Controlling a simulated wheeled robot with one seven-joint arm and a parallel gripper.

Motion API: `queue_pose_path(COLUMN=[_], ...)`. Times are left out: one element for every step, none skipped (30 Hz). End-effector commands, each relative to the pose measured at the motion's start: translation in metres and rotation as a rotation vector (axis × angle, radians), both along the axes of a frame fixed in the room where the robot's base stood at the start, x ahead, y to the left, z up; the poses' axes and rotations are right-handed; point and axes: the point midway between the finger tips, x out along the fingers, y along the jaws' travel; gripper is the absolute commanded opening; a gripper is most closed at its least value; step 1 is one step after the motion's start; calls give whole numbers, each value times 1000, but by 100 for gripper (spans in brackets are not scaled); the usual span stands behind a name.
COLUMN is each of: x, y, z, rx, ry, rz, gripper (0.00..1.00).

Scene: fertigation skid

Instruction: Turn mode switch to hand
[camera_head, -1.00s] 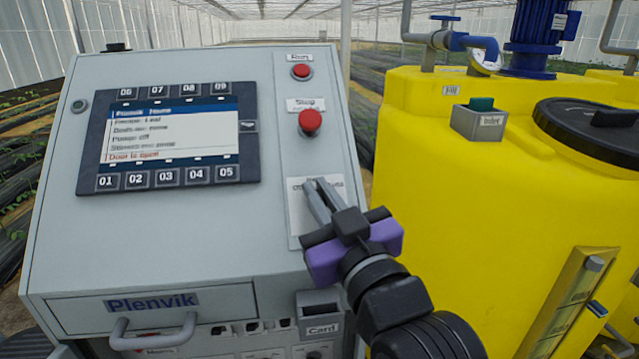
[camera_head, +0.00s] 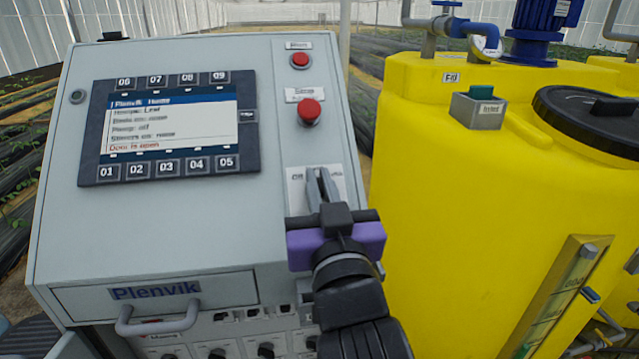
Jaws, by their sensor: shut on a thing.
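The mode switch sits on the pale switch plate (camera_head: 297,175) at the right of the grey control cabinet. Part of the plate's lettering shows beside my fingers. My gripper (camera_head: 319,178), with a purple body, is at the plate, its fingers pointing up the panel and closed around the switch knob. The knob itself is hidden by the fingers, so its pointing direction cannot be seen. The display (camera_head: 170,130) shows a text menu with a red bottom line that reads that the door is open.
A red stop button (camera_head: 309,112) and a smaller red button (camera_head: 300,60) sit above the plate. A drawer handle (camera_head: 158,318) sticks out at the lower left. A yellow tank (camera_head: 450,200) stands close on the right.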

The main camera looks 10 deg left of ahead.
Motion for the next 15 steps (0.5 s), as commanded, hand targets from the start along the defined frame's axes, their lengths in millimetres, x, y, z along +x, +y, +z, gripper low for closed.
queue_pose_path(x=[0,0,0,0,0,0,0,0,0,0,0,0,0,0,-1], y=[0,0,0,0,0,0,0,0,0,0,0,0,0,0,0], z=[-1,-1,-1,-1,0,0,0,0,0,0,0,0,0,0,-1], rx=[-1,-1,-1,-1,-1,-1,-1,0,0,0,-1,-1,-1,-1,-1], ry=[2,2,2,2,2,2,2,1,1,1,1,1,1,1,1], rz=[1,1,1,1,1,1,1,1,1,1,1,1,1,1,1], gripper=[0,0,16,22,28,30,30,30,30,30,30,30,30,30,30])
